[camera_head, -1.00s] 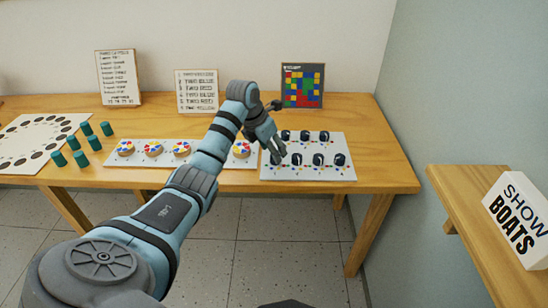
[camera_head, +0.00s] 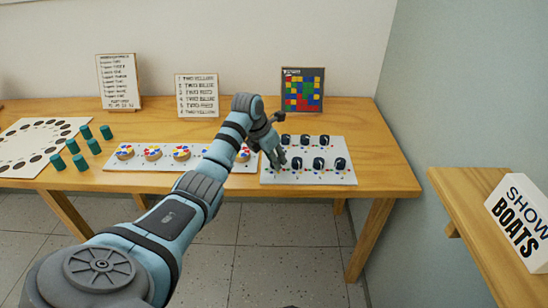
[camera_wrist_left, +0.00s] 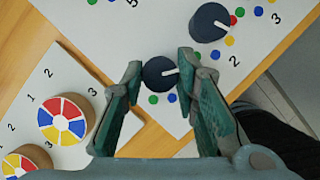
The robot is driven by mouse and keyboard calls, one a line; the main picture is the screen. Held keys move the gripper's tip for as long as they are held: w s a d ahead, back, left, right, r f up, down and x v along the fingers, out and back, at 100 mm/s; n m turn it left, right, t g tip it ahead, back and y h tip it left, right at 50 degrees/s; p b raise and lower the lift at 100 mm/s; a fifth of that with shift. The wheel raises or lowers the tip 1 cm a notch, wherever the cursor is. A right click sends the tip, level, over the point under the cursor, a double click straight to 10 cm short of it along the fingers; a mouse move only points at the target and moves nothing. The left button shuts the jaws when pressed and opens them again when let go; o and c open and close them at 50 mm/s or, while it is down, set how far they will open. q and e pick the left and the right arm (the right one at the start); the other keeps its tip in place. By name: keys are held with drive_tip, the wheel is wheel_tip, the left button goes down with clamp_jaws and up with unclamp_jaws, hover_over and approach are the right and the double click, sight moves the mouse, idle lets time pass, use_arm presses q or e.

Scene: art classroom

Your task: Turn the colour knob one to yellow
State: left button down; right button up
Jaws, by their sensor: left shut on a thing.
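The white knob board (camera_head: 340,178) lies on the right of the table, with two rows of dark knobs. My left gripper (camera_head: 276,163) is at the front-left knob and hides it in the head view. In the left wrist view, my left gripper (camera_wrist_left: 161,80) has its fingers on both sides of this round dark knob (camera_wrist_left: 158,73), shut on it. The knob's white pointer points right in that view. A blue and a green dot show just below it; other dots and its number are hidden by the fingers. My right gripper is not in view.
The neighbouring knob (camera_wrist_left: 208,22), by the number 2, stands close by. To the left is a board with coloured wheels (camera_head: 152,153), then teal pegs (camera_head: 80,162) and a board with dark holes (camera_head: 22,155). Cards and a colour-grid panel (camera_head: 303,90) stand behind.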

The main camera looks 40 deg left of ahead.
use_arm(q)
drive_tip(key=shift+m, duration=0.3)
drive_tip(key=shift+a+m+h, duration=0.1)
drive_tip(key=shift+m+h, duration=0.4)
drive_tip(key=shift+m, duration=0.4)
drive_tip(key=shift+m+h, duration=0.3)
drive_tip(key=shift+m, duration=0.5)
drive_tip(key=shift+w+f+m+g+h+b, duration=0.1)
drive_tip(key=shift+m+g+h+b, duration=0.2)
drive_tip(key=shift+m+b, duration=0.5)
drive_tip(key=shift+m+g+b, duration=0.3)
drive_tip(key=shift+m+b, duration=0.6)
drive_tip(key=shift+b, duration=0.2)
drive_tip(key=shift+h, duration=0.3)
drive_tip(key=shift+m, duration=0.3)
